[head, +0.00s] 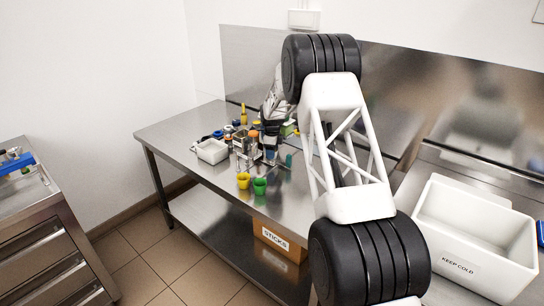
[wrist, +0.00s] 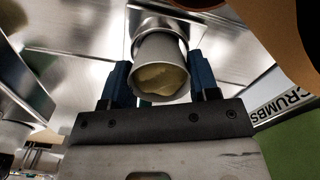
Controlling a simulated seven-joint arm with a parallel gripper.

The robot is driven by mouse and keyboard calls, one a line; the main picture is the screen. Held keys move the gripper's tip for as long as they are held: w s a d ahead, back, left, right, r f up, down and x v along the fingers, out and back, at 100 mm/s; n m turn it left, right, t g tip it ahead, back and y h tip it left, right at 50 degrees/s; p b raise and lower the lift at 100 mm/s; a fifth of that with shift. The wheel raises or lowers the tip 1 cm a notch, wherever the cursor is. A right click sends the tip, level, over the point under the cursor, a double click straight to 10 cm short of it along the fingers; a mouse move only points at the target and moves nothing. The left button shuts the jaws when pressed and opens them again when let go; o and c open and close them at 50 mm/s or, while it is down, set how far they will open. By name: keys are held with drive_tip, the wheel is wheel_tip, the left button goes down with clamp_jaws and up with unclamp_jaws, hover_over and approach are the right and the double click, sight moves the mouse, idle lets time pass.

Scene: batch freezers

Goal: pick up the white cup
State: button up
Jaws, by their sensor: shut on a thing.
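In the wrist view, the white cup (wrist: 162,48) stands between the two blue fingers of my gripper (wrist: 158,72), one finger on each side. It looks greyish-white, and something tan shows inside its open mouth, which faces the camera. My gripper is shut on the cup. In the head view my gripper (head: 271,158) is low over the steel table, among several small items. The cup cannot be made out there. I cannot tell whether it touches the table.
A yellow cup (head: 243,180) and a green cup (head: 260,186) stand near the front edge of the steel table (head: 190,132). A white tub (head: 212,150) is left. A "KEEP COLD" bin (head: 450,262) is right. A "CRUMBS" label (wrist: 280,98) shows close by.

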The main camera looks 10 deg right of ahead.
wheel_tip(320, 180, up, 10)
idle(1.0)
idle(0.3)
drive_tip(key=shift+r, duration=0.1)
drive_tip(key=s+d+r+n, duration=0.3)
drive_tip(key=s+r+n, duration=0.3)
drive_tip(key=s+n, duration=0.3)
drive_tip(key=s+d+r+n, duration=0.3)
drive_tip(key=s+r+n, duration=0.3)
drive_tip(key=s+n, duration=0.3)
drive_tip(key=shift+d+r+n, duration=0.15)
drive_tip(key=shift+n, duration=1.85)
